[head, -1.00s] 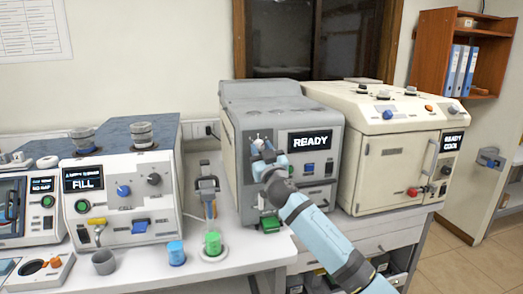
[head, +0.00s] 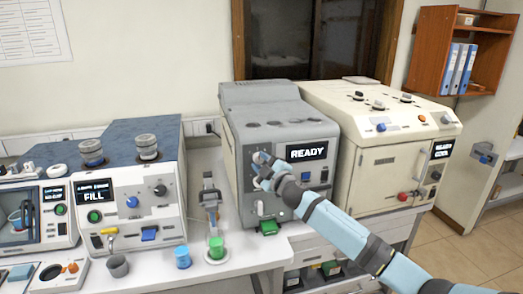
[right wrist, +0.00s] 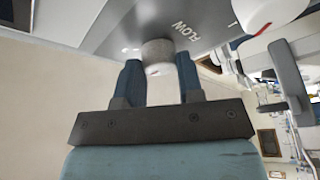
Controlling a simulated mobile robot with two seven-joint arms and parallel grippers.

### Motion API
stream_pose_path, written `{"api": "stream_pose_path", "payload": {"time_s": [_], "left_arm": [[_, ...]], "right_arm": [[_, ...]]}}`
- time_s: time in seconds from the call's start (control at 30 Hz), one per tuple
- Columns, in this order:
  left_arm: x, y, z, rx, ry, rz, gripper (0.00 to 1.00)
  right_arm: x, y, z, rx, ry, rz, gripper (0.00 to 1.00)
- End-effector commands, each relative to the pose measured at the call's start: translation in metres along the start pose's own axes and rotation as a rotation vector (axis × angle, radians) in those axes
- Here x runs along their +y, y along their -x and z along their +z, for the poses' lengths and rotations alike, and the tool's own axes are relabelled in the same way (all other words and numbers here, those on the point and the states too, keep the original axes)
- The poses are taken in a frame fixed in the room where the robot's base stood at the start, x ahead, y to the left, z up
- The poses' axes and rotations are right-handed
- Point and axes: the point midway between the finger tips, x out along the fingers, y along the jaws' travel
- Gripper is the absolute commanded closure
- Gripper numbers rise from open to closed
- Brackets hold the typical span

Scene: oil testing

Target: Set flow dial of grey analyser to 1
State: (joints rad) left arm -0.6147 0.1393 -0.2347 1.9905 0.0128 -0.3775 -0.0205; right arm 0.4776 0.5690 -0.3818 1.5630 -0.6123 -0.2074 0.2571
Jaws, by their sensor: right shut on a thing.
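The grey analyser (head: 245,112) stands on the bench in the middle of the head view, its display reading READY. My right gripper (head: 262,172) is at the upper left of its front face. In the right wrist view my right gripper (right wrist: 158,85) is shut on the flow dial (right wrist: 157,55), a light grey round knob beside the word FLOW. The fingers sit on either side of the knob. The dial's pointer setting cannot be read. In the head view the gripper hides the dial. My left gripper is not in view.
A cream machine (head: 392,165) stands close on the right. A white FILL machine (head: 125,200) stands on the left. A green-capped container (head: 216,246) and a blue-capped one (head: 182,257) stand on the bench in front. A white knob (right wrist: 262,12) is near the gripper.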

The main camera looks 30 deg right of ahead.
Motion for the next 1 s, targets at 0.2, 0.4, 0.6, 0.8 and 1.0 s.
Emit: {"api": "stream_pose_path", "payload": {"time_s": [0.2, 0.4, 0.6, 0.8, 1.0], "left_arm": [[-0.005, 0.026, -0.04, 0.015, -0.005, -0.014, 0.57], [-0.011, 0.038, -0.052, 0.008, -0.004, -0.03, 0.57], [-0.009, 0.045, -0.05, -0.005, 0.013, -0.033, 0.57], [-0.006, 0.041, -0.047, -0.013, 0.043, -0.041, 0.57], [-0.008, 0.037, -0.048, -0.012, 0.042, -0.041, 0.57]], "right_arm": [[0.008, -0.001, -0.004, -0.01, 0.19, -0.082, 0.89], [0.007, -0.001, -0.003, -0.019, 0.366, -0.155, 0.89], [0.006, -0.001, -0.002, -0.026, 0.532, -0.222, 0.89], [0.005, -0.001, -0.002, -0.032, 0.667, -0.279, 0.89], [0.004, -0.001, -0.002, -0.037, 0.76, -0.319, 0.89]]}}
